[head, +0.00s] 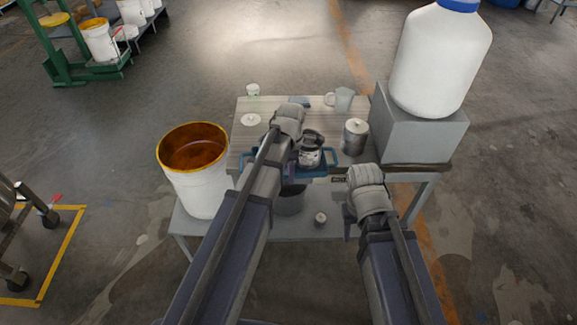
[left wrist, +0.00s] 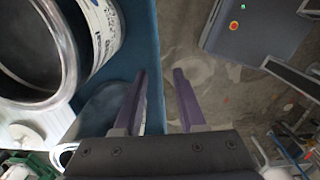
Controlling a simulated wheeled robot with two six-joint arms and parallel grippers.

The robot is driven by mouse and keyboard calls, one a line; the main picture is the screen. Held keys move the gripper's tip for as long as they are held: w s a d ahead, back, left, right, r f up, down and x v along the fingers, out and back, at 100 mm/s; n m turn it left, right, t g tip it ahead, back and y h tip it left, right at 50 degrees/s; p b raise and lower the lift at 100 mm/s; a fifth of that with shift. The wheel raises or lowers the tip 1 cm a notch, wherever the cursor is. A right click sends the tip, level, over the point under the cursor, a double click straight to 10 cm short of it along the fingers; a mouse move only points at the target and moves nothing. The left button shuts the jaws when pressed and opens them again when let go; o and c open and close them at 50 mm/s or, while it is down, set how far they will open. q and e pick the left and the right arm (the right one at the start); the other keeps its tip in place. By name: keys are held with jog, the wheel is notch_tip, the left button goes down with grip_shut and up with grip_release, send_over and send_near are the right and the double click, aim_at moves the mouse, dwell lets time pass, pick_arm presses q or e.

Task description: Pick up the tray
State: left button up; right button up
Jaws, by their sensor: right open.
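The blue tray (head: 328,156) lies on the table and carries a can with a white label (head: 310,155). My left arm hides much of the tray in the head view. In the left wrist view, the tray's blue edge (left wrist: 148,40) runs between the two spread fingers of my left gripper (left wrist: 160,78). The left finger overlaps the tray and the right finger is outside its edge. I cannot tell whether they touch it. My right gripper (head: 349,214) is open and empty near the table's front right, apart from the tray. Its fingertips are hard to see.
An open white bucket (head: 193,190) of brown paint stands left of the table (head: 250,112). A metal can (head: 355,137), a clear jug (head: 341,99) and a white lid (head: 251,120) surround the tray. A large white bottle (head: 440,60) stands on a grey block at right.

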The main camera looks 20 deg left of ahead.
pick_arm(q)
grip_shut()
dwell(1.4)
